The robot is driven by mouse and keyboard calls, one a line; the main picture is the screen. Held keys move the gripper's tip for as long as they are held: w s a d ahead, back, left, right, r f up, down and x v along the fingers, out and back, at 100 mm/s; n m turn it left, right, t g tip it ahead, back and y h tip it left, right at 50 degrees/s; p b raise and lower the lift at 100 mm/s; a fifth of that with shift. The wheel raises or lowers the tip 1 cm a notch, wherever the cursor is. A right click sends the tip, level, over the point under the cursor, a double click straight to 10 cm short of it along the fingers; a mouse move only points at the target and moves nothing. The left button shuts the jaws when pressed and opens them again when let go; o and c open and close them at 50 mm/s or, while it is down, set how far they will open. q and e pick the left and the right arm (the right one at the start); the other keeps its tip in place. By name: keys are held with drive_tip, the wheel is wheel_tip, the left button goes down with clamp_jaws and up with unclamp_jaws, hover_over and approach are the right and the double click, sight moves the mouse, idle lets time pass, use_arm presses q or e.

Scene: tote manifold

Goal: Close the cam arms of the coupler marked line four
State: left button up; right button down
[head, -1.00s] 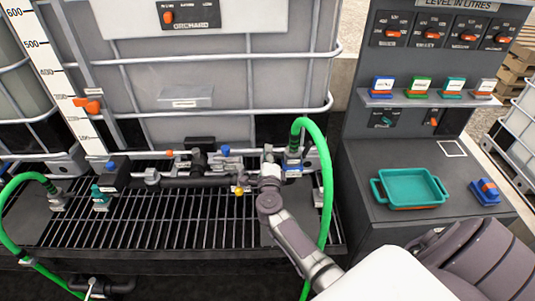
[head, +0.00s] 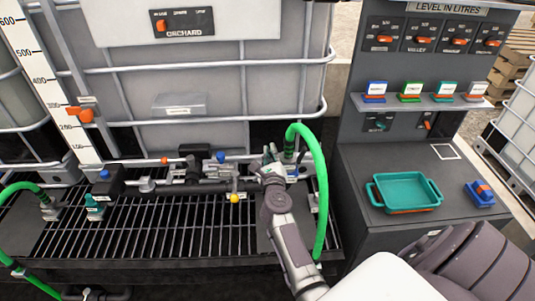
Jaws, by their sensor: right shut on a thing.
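A green hose (head: 322,190) arches down in the head view to a coupler (head: 289,155) at the right end of the dark manifold pipe (head: 215,187). I cannot read its marking, so I cannot tell whether it is line four. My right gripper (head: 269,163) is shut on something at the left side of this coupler. It looks like a cam arm, but the fingers hide most of it. The coupler's other cam arm cannot be made out. Another green hose ends in a coupler (head: 49,208) at the far left. My left gripper is not in view.
A yellow-knobbed valve (head: 235,197) and a teal-capped fitting (head: 95,207) stand along the pipe above the black grating (head: 150,235). A white tank (head: 210,90) stands behind. At right, a console (head: 365,220) bears a teal tray (head: 407,190) and a blue block (head: 480,193).

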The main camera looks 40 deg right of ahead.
drive_tip(key=shift+s+d+r+m, duration=0.1)
drive_tip(key=shift+s+d+m, duration=0.15)
drive_tip(key=shift+m, duration=0.65)
drive_tip(key=c, duration=1.2)
unclamp_jaws()
drive_tip(key=shift+w, duration=0.1)
